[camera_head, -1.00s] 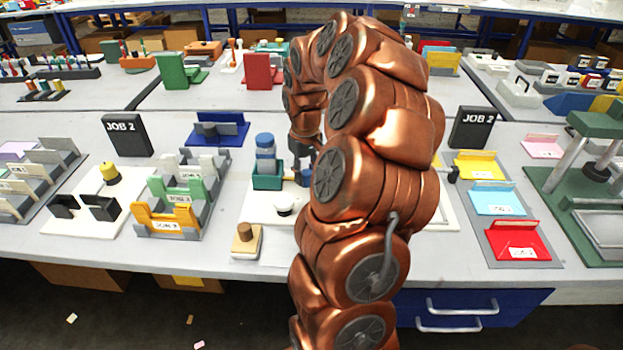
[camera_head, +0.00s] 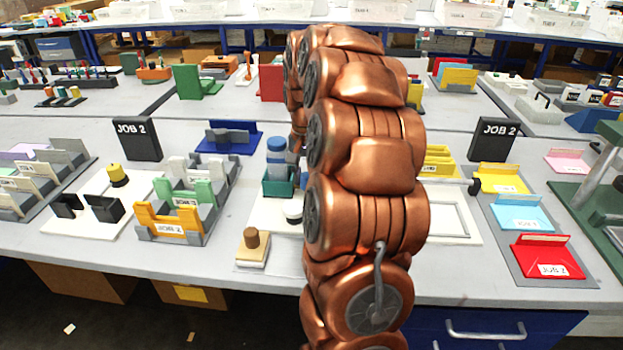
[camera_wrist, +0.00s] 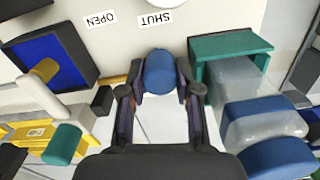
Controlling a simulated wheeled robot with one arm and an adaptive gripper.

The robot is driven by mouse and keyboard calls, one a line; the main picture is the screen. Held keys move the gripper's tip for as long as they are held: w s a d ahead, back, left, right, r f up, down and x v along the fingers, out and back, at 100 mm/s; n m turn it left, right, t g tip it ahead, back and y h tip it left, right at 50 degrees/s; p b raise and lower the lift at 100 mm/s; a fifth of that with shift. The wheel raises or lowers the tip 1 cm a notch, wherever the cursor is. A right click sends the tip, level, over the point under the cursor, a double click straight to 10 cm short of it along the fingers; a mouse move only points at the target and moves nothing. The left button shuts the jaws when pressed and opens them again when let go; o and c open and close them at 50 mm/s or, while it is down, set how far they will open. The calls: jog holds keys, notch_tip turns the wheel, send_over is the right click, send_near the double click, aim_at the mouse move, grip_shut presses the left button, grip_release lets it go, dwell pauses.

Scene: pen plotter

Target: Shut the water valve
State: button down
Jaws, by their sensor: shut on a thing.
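The blue valve handle (camera_wrist: 158,72) shows in the wrist view, above the white base plate (camera_wrist: 70,18). It sits close to the upside-down SHUT label (camera_wrist: 155,18); the OPEN label (camera_wrist: 99,20) lies to its left. My gripper (camera_wrist: 160,82) has its two dark fingers on either side of the handle and is shut on it. The handle's lower part and its pivot are hidden. In the head view my copper arm covers the gripper and the handle.
In the wrist view a teal holder (camera_wrist: 230,43) with a blue-capped bottle (camera_wrist: 262,118) stands close on the right. A blue and black block (camera_wrist: 50,55) with a brass knob and a yellow piece (camera_wrist: 30,134) are on the left. JOB 2 signs (camera_head: 137,139) stand on the table.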

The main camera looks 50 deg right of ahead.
aim_at(305, 174)
jog(key=shift+w+a+f+m, duration=0.1)
jog(key=shift+w+a+m, duration=0.1)
jog(key=shift+m, duration=0.1)
dwell(0.4)
jog(key=c, duration=1)
grip_release()
jog(key=shift+c, duration=0.2)
jog(key=shift+o, duration=1.2)
jog(key=shift+d, duration=0.1)
jog(key=shift+r, duration=0.2)
jog(key=shift+r, duration=3.9)
